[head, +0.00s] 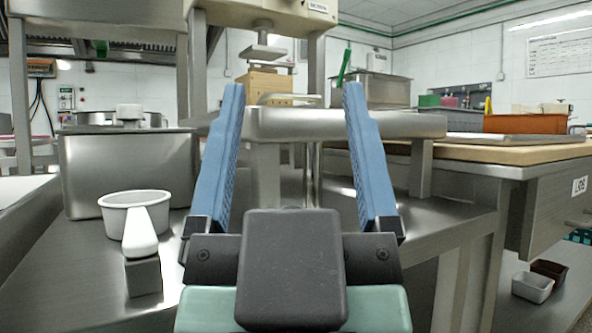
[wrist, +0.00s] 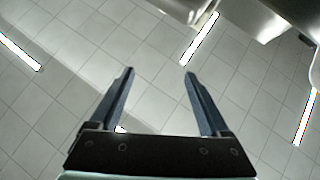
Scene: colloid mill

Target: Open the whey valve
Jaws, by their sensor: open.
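My gripper (head: 295,86) is open and empty in the middle of the head view, its two blue fingers pointing up and spread wide. It also shows open in the wrist view (wrist: 159,73), with nothing between the fingers. A green lever (head: 345,66) stands tilted by a steel vat (head: 375,90) behind the right finger. I cannot tell whether it is the whey valve's handle. No other valve can be clearly made out, and the wrist view shows none.
A steel press (head: 310,122) stands behind my gripper. At left, a steel box (head: 128,172), a white tub (head: 120,204) and a white-handled block (head: 142,275) sit on the steel table (head: 80,290). A wooden-topped table (head: 510,155) stands at right.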

